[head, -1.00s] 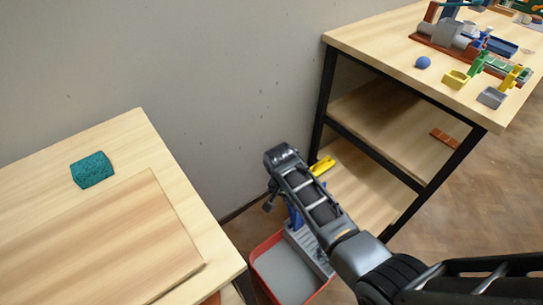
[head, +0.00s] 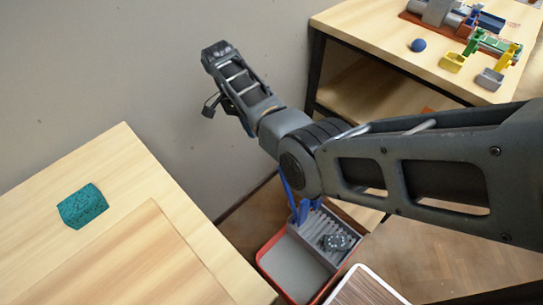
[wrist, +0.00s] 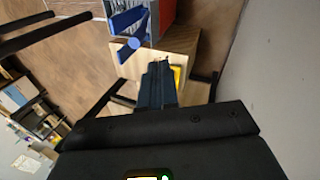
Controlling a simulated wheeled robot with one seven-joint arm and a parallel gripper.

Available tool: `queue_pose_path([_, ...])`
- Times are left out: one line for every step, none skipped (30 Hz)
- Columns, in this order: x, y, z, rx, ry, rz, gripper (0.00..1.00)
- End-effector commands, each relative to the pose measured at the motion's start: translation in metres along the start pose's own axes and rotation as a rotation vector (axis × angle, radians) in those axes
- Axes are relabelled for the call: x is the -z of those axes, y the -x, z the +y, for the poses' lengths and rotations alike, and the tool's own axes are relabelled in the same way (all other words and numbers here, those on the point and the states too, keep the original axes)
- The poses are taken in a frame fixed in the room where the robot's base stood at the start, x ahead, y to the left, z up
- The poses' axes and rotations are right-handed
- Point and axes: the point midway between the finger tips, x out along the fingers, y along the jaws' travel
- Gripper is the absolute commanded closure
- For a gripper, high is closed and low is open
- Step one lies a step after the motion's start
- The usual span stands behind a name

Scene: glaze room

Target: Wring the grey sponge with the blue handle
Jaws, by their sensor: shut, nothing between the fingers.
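A dark grey speckled sponge (head: 338,242) lies on the grey ridged part of a red-rimmed tub (head: 268,269) on the floor. A blue handle (head: 299,202) stands up at the back of this ridged part, partly hidden behind my arm. In the wrist view the blue handle (wrist: 127,22) shows at the top, against the red and grey tub. My gripper (wrist: 158,66) is shut and empty, apart from both handle and sponge. In the head view it is raised at the upper left, its fingertips unclear.
A teal sponge (head: 82,207) lies on the wooden table (head: 120,150) at left. The wooden bench (head: 365,28) at right carries a blue ball (head: 418,45) and coloured fittings. A wood-grain panel (head: 365,290) shows at the bottom edge. The plain wall (head: 120,60) stands behind.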

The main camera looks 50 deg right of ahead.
Motion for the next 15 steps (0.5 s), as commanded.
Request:
queue_pose_path([0.000,-0.001,0.000,0.000,0.000,0.000,1.00])
queue_pose_path([0.000,-0.002,0.000,0.000,0.001,0.000,1.00])
queue_pose_path([0.000,-0.003,0.000,-0.001,0.001,0.000,1.00])
queue_pose_path([0.000,-0.005,0.000,-0.001,0.001,0.000,1.00])
queue_pose_path([0.000,-0.008,0.001,-0.002,0.001,-0.001,1.00])
queue_pose_path([0.000,-0.013,0.001,-0.003,0.001,-0.001,1.00])
queue_pose_path([0.000,-0.017,0.001,-0.003,0.001,-0.001,1.00])
queue_pose_path([0.000,-0.021,0.001,-0.003,0.001,-0.001,1.00])
queue_pose_path([-0.001,-0.028,0.001,-0.004,0.001,-0.001,1.00])
queue_pose_path([0.000,-0.033,0.001,-0.003,0.001,-0.001,1.00])
queue_pose_path([0.000,-0.039,0.001,-0.003,0.001,-0.001,1.00])
queue_pose_path([0.000,-0.047,0.001,-0.004,0.002,-0.001,1.00])
queue_pose_path([0.000,-0.053,0.001,-0.004,0.002,-0.001,1.00])
queue_pose_path([0.000,-0.059,0.001,-0.004,0.001,-0.001,1.00])
queue_pose_path([0.000,-0.067,0.001,-0.004,0.001,-0.001,1.00])
